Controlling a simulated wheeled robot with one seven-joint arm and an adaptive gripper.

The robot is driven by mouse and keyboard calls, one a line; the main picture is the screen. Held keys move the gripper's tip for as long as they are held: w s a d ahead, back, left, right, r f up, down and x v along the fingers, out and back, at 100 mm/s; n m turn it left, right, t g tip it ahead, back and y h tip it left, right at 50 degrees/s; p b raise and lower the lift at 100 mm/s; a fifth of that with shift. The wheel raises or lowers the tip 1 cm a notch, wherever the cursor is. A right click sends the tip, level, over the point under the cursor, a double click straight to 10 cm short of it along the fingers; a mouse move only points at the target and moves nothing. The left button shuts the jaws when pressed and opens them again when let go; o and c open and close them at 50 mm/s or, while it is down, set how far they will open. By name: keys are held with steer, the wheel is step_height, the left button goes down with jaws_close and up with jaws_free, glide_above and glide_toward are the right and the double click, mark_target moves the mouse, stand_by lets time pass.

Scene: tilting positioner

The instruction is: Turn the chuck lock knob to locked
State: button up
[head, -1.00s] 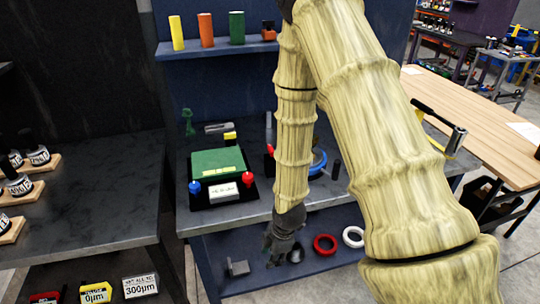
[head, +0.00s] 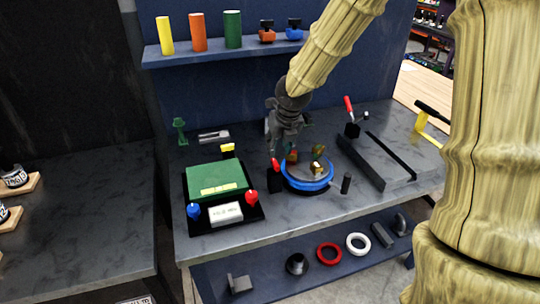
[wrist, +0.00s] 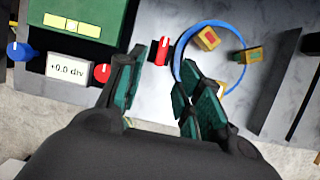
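A red knob (head: 276,164) on a black block stands at the left edge of a round blue-rimmed chuck (head: 307,185) on the bench. I take it for the chuck lock knob; no lock label is readable. In the wrist view the red knob (wrist: 163,50) points along its dark base, beside the blue ring (wrist: 178,62). My gripper (head: 275,145) hangs above and behind the knob in the head view. In the wrist view its green-padded fingers (wrist: 158,80) are apart with nothing between them, and the knob shows just beyond the fingertips. I see no contact.
A green-topped device (head: 217,180) with a blue knob (head: 193,211) and another red knob (head: 252,197) stands left of the chuck. Small orange and yellow blocks (head: 317,168) sit inside the ring. A black post (head: 346,183) and a dark rail fixture (head: 375,160) stand to the right.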

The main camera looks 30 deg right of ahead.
glide_above(276, 162)
steer(key=s, duration=0.2)
steer(key=f, duration=0.4)
steer(key=shift+s+a, duration=0.1)
steer(key=shift+a, duration=0.2)
steer(key=shift+p+x, duration=0.65)
steer(key=shift+x, duration=2.2)
steer(key=shift+c, duration=0.4)
jaws_close()
